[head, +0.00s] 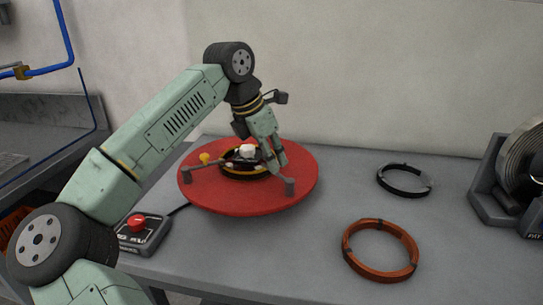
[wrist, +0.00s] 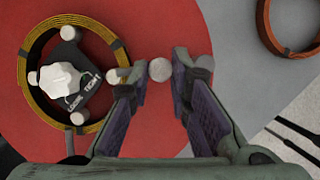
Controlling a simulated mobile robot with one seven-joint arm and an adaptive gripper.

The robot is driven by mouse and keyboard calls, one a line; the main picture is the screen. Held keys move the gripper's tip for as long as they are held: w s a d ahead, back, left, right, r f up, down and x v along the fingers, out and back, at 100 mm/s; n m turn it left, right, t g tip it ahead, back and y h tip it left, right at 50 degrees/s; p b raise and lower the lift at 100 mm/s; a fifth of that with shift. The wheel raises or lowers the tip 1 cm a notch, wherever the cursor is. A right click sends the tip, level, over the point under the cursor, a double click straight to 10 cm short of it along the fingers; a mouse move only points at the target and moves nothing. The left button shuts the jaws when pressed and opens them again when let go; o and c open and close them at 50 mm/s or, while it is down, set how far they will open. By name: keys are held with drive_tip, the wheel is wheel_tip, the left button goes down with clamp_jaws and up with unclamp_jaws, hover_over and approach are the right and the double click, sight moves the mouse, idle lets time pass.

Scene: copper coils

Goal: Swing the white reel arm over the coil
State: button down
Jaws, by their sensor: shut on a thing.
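The coil (wrist: 27,62) is a yellow-brown ring lying on the red turntable (wrist: 105,140); in the head view the coil (head: 240,176) sits around the hub. A white knob (wrist: 60,78) stands on a dark plate marked LOOSE and TIGHT inside the ring. The white reel arm (wrist: 160,69) shows as a round pale end post, with a pale piece near the coil's right edge; my left finger hides part of it. My gripper (wrist: 160,76) is shut on this post, just right of the coil. In the head view my gripper (head: 275,162) is over the turntable's right half.
A copper ring (head: 381,222) and a black ring (head: 404,165) lie on the grey bench to the right. A reel on a stand (head: 520,175) is at the far right. A control box with a red button (head: 138,222) is at the left front.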

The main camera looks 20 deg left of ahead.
drive_tip(key=c, duration=1.5)
unclamp_jaws()
drive_tip(key=shift+o, duration=0.2)
drive_tip(key=v, duration=1.2)
drive_tip(key=shift+w+d, duration=0.1)
